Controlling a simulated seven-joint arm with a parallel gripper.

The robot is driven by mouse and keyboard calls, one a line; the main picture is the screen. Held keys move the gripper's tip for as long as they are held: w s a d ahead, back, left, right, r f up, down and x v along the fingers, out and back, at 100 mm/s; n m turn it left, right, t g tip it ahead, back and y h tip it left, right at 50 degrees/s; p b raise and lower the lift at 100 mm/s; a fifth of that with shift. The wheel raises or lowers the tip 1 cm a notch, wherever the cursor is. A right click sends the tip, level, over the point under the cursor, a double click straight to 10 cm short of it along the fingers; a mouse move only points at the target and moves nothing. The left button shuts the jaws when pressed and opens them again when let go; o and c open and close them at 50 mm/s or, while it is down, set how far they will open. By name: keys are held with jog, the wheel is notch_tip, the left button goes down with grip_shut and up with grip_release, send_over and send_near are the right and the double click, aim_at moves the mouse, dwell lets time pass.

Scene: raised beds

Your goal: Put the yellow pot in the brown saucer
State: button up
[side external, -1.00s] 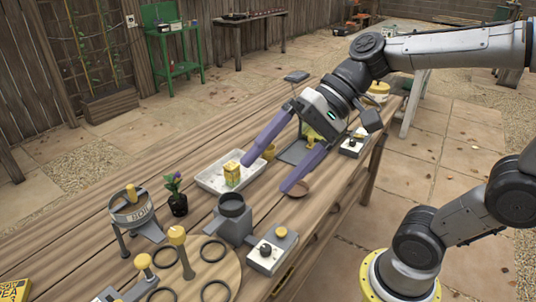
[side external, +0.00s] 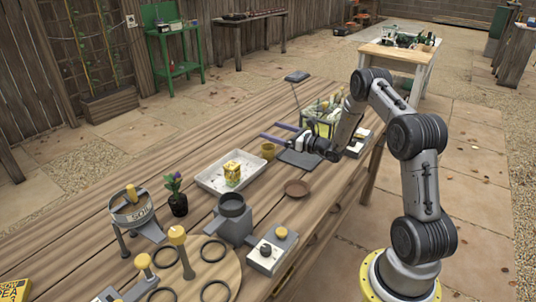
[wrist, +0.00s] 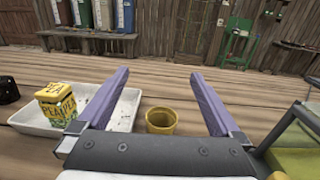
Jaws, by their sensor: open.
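The yellow pot (side external: 268,151) stands upright on the wooden table, just right of a white tray. It also shows in the wrist view (wrist: 161,121), low between my two purple fingers. The brown saucer (side external: 297,188) lies flat and empty on the table, nearer the table's front edge than the pot. My gripper (side external: 268,130) is open and empty, with its fingers pointing across the table towards the fence. In the wrist view my fingertips (wrist: 160,75) are wide apart, on either side of the pot in the picture. I cannot tell exactly how high they are above it.
The white tray (side external: 207,182) holds a yellow printed box (side external: 232,172). A dark grey plate (side external: 300,158) and a yellow-green caddy (side external: 322,122) are beside my gripper. A grey cup holder (side external: 232,216), a switch box (side external: 272,250) and a potted flower (side external: 177,195) stand nearer the camera.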

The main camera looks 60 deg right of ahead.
jog(key=d+f, duration=0.1)
send_near(263, 145)
jog(key=w, duration=0.4)
jog(key=shift+a, duration=0.25)
jog(key=shift+w+r, duration=0.1)
jog(key=shift+w, duration=3.25)
jog(key=c, duration=1.4)
grip_shut()
jog(key=shift+r, duration=0.15)
